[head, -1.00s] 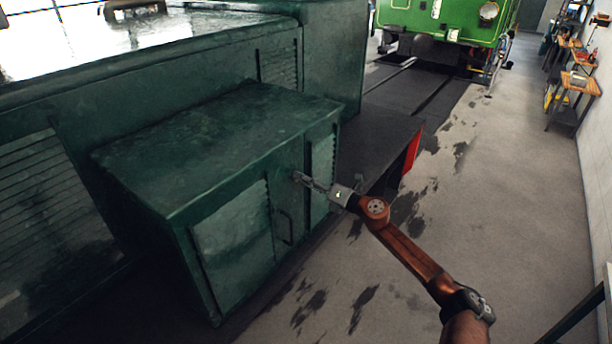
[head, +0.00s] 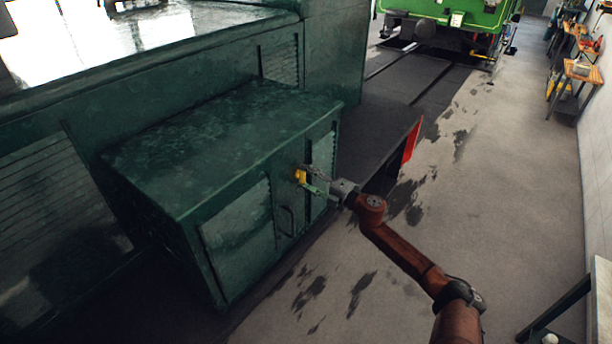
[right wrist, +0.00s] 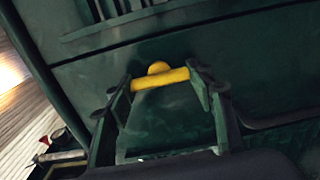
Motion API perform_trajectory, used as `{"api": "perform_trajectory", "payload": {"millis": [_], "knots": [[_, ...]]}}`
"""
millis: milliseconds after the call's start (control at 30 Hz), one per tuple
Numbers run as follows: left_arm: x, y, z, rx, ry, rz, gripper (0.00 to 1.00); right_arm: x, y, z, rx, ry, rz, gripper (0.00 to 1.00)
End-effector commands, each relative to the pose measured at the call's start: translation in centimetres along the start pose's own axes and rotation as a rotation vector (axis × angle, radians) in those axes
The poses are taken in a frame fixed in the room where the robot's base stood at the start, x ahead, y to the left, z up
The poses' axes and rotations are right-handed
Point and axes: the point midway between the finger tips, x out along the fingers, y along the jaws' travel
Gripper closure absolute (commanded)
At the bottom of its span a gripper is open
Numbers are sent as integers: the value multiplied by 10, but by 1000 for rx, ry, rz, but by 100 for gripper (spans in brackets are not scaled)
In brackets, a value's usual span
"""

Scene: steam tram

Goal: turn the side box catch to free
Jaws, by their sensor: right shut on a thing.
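The side box (head: 215,150) is a dark green metal box on the side of the tram, with two door panels on its front face. Its catch (head: 299,176) is a small yellow piece on the front face between the two panels. In the right wrist view the catch (right wrist: 162,79) is a yellow bar with a rounded knob at its middle. My right gripper (head: 308,180) is at the catch, and in the right wrist view its two fingers (right wrist: 165,88) are closed on the two ends of the bar. My left gripper is not in view.
A dark handle (head: 286,221) is on the door panel below left of the catch. A dark ledge with a red end (head: 412,139) is beyond the box. A green vehicle (head: 450,12) stands at the back.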

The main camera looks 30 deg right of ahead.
Motion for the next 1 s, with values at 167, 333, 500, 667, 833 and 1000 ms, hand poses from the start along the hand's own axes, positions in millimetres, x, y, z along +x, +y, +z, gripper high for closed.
{"api": "perform_trajectory", "payload": {"millis": [167,333,500,667,833,1000], "knots": [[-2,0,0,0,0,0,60,0,1,2,23,-5,1,75],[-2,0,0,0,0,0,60,0,1,2,27,-5,1,75],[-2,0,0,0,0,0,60,0,1,2,28,-5,1,75],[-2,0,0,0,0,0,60,0,1,2,27,-3,1,44],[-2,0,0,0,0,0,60,0,0,1,26,-2,1,33],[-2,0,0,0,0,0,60,0,0,0,25,0,1,33]]}}
